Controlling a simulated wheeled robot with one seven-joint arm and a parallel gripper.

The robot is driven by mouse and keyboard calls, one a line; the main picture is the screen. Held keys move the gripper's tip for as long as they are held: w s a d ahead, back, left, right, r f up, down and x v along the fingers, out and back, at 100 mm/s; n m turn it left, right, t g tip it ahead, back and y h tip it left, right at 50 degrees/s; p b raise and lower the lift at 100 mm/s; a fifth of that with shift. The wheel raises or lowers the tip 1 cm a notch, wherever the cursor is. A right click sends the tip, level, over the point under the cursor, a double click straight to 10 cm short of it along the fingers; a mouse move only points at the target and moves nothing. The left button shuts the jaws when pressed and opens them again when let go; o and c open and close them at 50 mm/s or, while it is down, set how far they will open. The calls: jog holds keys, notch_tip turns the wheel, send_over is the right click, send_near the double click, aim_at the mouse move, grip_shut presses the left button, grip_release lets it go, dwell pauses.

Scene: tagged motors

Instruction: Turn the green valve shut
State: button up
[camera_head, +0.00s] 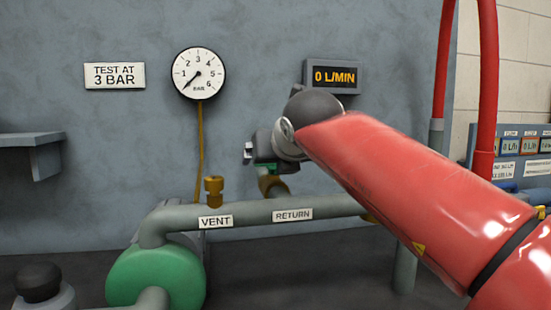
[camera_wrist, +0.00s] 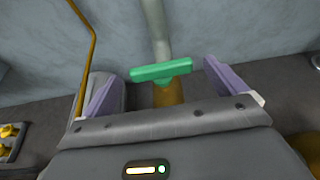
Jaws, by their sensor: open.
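The green valve handle (camera_wrist: 161,71) is a flat bar on a brass body (camera_wrist: 168,94). In the wrist view it lies nearly level, crosswise to the grey pipe (camera_wrist: 155,25) beyond it. My gripper (camera_wrist: 167,88) is open, one purple-padded finger to each side of the handle, with visible gaps at both ends. In the head view my gripper (camera_head: 262,150) is over the brass valve body (camera_head: 273,186) on the return pipe. Only a sliver of green shows there; my gripper and arm hide the rest.
The grey pipe (camera_head: 250,214) carries VENT and RETURN labels and a small brass fitting (camera_head: 214,190). A green pump (camera_head: 158,275) sits lower left. The gauge (camera_head: 198,73) needle points lower left, near the scale's low end. The display (camera_head: 334,76) reads 0 L/MIN. Red hoses (camera_head: 488,80) hang at right.

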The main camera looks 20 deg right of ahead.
jog(key=v, duration=0.7)
jog(key=shift+s, duration=0.15)
